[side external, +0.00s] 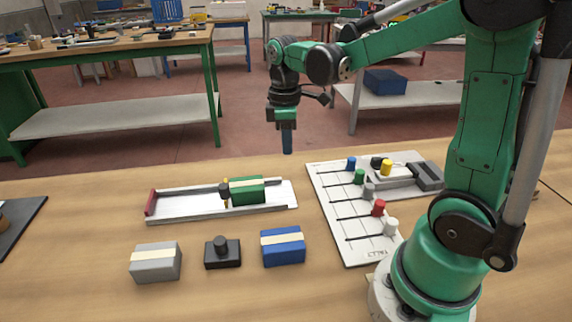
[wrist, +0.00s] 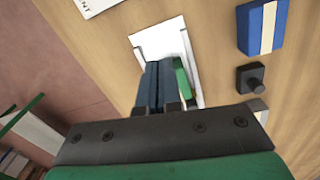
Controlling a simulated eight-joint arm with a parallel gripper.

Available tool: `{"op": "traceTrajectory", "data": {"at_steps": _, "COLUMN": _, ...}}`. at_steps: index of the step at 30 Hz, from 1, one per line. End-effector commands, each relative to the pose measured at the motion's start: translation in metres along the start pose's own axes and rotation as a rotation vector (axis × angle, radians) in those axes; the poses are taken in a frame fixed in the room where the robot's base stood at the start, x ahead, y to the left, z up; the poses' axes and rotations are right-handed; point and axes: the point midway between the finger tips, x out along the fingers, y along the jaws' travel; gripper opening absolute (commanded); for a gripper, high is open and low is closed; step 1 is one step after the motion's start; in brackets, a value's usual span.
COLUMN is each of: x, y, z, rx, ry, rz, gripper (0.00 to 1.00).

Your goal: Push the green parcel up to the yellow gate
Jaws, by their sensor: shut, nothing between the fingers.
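My gripper (side external: 287,151) is shut and empty, pointing down, in the air above and behind the tray's right end. In the wrist view my shut blue fingers (wrist: 156,68) hide part of the tray (wrist: 172,42) and most of the parcel, whose green edge (wrist: 182,78) shows beside them. The gate is hidden there.
A red stop (side external: 151,203) closes the tray's left end. In front stand a grey parcel (side external: 156,262), a black knob block (side external: 222,253) and a blue parcel (side external: 283,246). A white board with coloured knobs (side external: 338,212) lies to the right. The air around my gripper is clear.

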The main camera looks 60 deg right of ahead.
Motion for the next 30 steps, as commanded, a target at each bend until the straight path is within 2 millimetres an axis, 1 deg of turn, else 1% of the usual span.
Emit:
{"op": "traceTrajectory", "data": {"at_steps": 5, "x": 0.000, "y": 0.000, "z": 0.000, "rx": 0.000, "ry": 0.000, "rz": 0.000, "gripper": 0.00}}
{"op": "traceTrajectory", "data": {"at_steps": 6, "x": 0.000, "y": 0.000, "z": 0.000, "rx": 0.000, "ry": 0.000, "rz": 0.000, "gripper": 0.11}}
{"op": "traceTrajectory", "data": {"at_steps": 8, "x": 0.001, "y": 0.000, "z": -0.003, "rx": -0.007, "ry": 0.001, "rz": 0.000, "gripper": 0.28}}
{"op": "traceTrajectory", "data": {"at_steps": 9, "x": 0.003, "y": 0.001, "z": -0.008, "rx": -0.018, "ry": 0.003, "rz": -0.001, "gripper": 0.40}}
{"op": "traceTrajectory", "data": {"at_steps": 10, "x": 0.004, "y": 0.001, "z": -0.013, "rx": -0.029, "ry": 0.005, "rz": -0.001, "gripper": 0.48}}
{"op": "traceTrajectory", "data": {"at_steps": 11, "x": 0.007, "y": 0.001, "z": -0.018, "rx": -0.043, "ry": 0.007, "rz": -0.001, "gripper": 0.57}}
{"op": "traceTrajectory", "data": {"at_steps": 12, "x": 0.010, "y": 0.000, "z": -0.028, "rx": -0.065, "ry": 0.011, "rz": -0.002, "gripper": 0.68}}
{"op": "traceTrajectory", "data": {"at_steps": 14, "x": 0.016, "y": -0.001, "z": -0.042, "rx": -0.099, "ry": 0.018, "rz": -0.004, "gripper": 0.85}}
{"op": "traceTrajectory", "data": {"at_steps": 15, "x": 0.021, "y": -0.002, "z": -0.051, "rx": -0.120, "ry": 0.022, "rz": -0.005, "gripper": 0.97}}
{"op": "traceTrajectory", "data": {"at_steps": 16, "x": 0.024, "y": -0.003, "z": -0.058, "rx": -0.136, "ry": 0.024, "rz": -0.006, "gripper": 1.00}}
{"op": "traceTrajectory", "data": {"at_steps": 18, "x": 0.030, "y": -0.005, "z": -0.070, "rx": -0.167, "ry": 0.030, "rz": -0.007, "gripper": 1.00}}
{"op": "traceTrajectory", "data": {"at_steps": 21, "x": 0.036, "y": -0.007, "z": -0.082, "rx": -0.194, "ry": 0.034, "rz": -0.008, "gripper": 1.00}}
{"op": "traceTrajectory", "data": {"at_steps": 24, "x": 0.038, "y": -0.009, "z": -0.085, "rx": -0.203, "ry": 0.036, "rz": -0.009, "gripper": 1.00}}
{"op": "traceTrajectory", "data": {"at_steps": 30, "x": 0.038, "y": -0.009, "z": -0.085, "rx": -0.202, "ry": 0.036, "rz": -0.009, "gripper": 1.00}}
